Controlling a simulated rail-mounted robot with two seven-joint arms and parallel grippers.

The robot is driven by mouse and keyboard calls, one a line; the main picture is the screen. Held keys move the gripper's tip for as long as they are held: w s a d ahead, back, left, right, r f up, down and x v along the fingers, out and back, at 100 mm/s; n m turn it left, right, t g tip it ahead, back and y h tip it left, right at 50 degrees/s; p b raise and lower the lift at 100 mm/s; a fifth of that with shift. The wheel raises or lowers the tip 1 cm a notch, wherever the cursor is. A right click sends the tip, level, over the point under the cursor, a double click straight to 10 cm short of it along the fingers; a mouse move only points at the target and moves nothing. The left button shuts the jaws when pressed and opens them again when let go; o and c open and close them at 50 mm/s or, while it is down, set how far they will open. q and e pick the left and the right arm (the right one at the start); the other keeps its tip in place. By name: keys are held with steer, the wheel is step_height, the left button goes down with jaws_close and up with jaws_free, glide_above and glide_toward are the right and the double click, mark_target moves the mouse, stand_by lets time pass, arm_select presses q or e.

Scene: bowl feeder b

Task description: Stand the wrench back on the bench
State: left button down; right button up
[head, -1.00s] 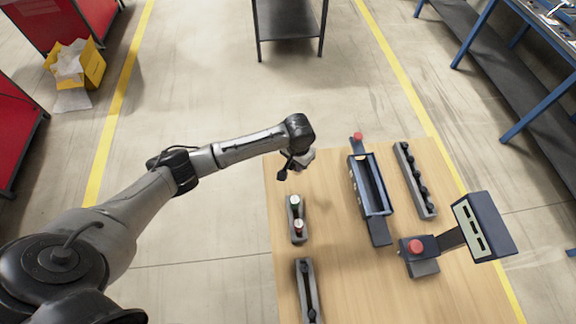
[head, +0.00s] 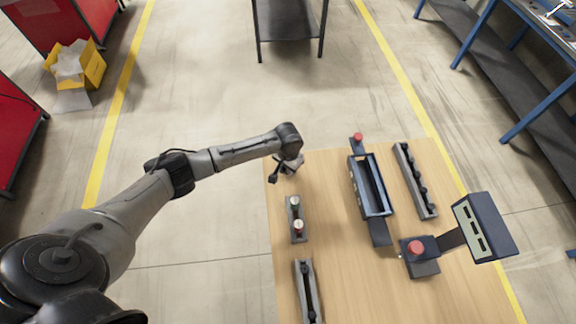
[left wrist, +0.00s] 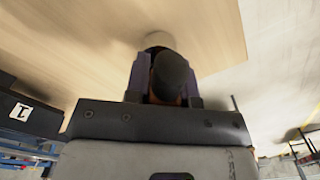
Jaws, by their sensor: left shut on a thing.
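My left gripper (head: 288,164) is at the far left corner of the wooden bench (head: 335,215) in the head view, pointing down. In the left wrist view the two fingers of my left gripper (left wrist: 165,78) are shut on a dark, rounded thing, apparently the wrench (left wrist: 170,74). A pale round part shows just beyond it, against the blurred bench top. Most of the held thing is hidden by the fingers and the wrist. I cannot tell whether it touches the bench. My right gripper is not in view.
A long grey rack (head: 308,292) lies nearer. A blue tray (head: 371,188), a dark rack (head: 416,180) and a red-button box (head: 418,255) stand further right. Bare wood lies between.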

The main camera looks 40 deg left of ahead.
arm_select(q)
steer(key=shift+f, duration=0.2)
steer(key=c, duration=1)
jaws_free()
steer(key=shift+o, duration=0.2)
step_height(320, 180, up, 12)
steer(key=shift+r+p, duration=0.25)
steer(key=shift+p, duration=0.15)
